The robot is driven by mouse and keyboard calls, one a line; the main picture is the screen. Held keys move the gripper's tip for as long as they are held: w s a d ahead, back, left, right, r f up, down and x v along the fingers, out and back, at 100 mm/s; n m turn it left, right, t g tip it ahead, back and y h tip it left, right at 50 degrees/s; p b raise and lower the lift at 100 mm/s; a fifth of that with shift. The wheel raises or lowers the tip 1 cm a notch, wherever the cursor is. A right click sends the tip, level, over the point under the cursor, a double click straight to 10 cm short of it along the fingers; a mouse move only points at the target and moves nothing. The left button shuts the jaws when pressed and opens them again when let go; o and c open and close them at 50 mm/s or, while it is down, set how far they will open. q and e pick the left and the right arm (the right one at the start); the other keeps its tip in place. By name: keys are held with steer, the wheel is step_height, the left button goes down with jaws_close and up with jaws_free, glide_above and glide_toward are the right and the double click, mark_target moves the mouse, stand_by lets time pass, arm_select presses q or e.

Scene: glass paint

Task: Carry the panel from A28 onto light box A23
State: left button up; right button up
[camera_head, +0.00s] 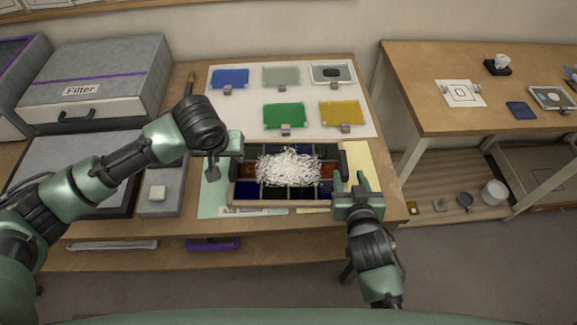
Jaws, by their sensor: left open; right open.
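A framed stained-glass panel (238,188) with dark blue, red and green panes lies on a pale green mat (210,203) at the table's front. A heap of white shreds (288,168) covers its middle. A label at the mat's front edge is partly hidden and I cannot read it fully. My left gripper (225,158) is open at the panel's left end. My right gripper (352,172) is open at its right end. I cannot tell whether either touches the frame.
Colour samples, including a green sheet (284,115), lie on a white board behind the panel. A grey filter case (95,75) stands at back left. A small grey block (158,192) sits left of the mat. A second table (440,70) stands at right, across a gap.

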mark_target(233, 162)
arm_select(q)
steer(key=x, duration=0.8)
arm_select(e)
steer(key=x, duration=0.8)
steer(key=shift+s, duration=0.1)
arm_select(q)
jaws_close()
arm_select(e)
jaws_close()
arm_select(q)
steer(key=shift+r, duration=0.1)
